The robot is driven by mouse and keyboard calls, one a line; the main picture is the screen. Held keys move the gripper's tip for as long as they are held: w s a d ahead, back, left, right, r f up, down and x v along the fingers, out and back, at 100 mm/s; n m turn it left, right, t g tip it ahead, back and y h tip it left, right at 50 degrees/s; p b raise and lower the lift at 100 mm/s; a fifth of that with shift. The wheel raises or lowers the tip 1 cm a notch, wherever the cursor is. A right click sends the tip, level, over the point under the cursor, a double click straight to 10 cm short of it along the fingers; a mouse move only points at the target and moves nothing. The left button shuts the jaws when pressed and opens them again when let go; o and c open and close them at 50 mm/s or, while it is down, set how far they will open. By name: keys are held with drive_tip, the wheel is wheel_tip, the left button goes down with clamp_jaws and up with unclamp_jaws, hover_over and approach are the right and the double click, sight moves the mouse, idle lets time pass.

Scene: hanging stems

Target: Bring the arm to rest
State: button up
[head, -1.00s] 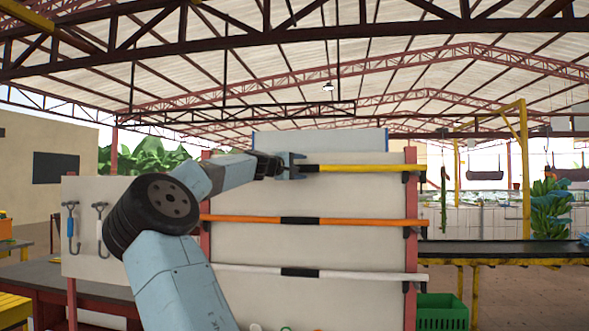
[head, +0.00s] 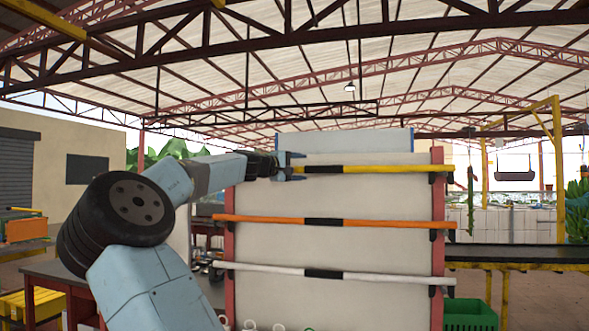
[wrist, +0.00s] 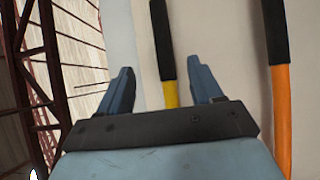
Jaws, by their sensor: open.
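My gripper (head: 291,167) is open at the end of my raised arm, in front of the upper left of a pale board (head: 350,198). In the head view, it overlaps the left part of a yellow pole (head: 385,169) with a black middle band. In the wrist view, my gripper (wrist: 160,75) has its two blue fingers spread. The yellow pole (wrist: 170,94) shows in the gap between them, and its black band (wrist: 162,40) lies farther up. I cannot tell how far the pole is from the fingers.
An orange pole (head: 385,223) and a white pole (head: 390,277) hang below on the board. The orange pole also shows in the wrist view (wrist: 282,120). A dark conveyor (head: 515,253) and a green crate (head: 470,313) stand at right.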

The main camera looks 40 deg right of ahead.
drive_tip(key=shift+s+a, duration=0.1)
drive_tip(key=shift+a, duration=0.85)
drive_tip(key=s+d+f+m+y, duration=0.1)
drive_tip(key=s+d+f+y, duration=0.15)
drive_tip(key=f, duration=0.45)
drive_tip(key=s+d+f+m+y, duration=0.1)
drive_tip(key=s+d+f+y, duration=0.15)
drive_tip(key=f, duration=0.45)
drive_tip(key=s+d+f+y, duration=0.1)
drive_tip(key=d+f+y, duration=0.15)
drive_tip(key=f, duration=0.45)
drive_tip(key=s+a+f+y, duration=0.3)
drive_tip(key=a+f, duration=0.1)
drive_tip(key=f, duration=0.3)
drive_tip(key=s+a+f+t+y, duration=0.1)
drive_tip(key=s+a+y, duration=0.1)
drive_tip(key=s+a, duration=0.6)
drive_tip(key=s+a+f+t+y, duration=0.1)
drive_tip(key=s+a+y, duration=0.2)
drive_tip(key=s+a, duration=0.6)
drive_tip(key=s+a+f+t+y, duration=0.1)
drive_tip(key=s+a, duration=0.7)
drive_tip(key=a, duration=1.1)
drive_tip(key=shift+s+n+t+y, duration=0.3)
drive_tip(key=shift+n+t+y, duration=0.1)
drive_tip(key=shift+y, duration=0.35)
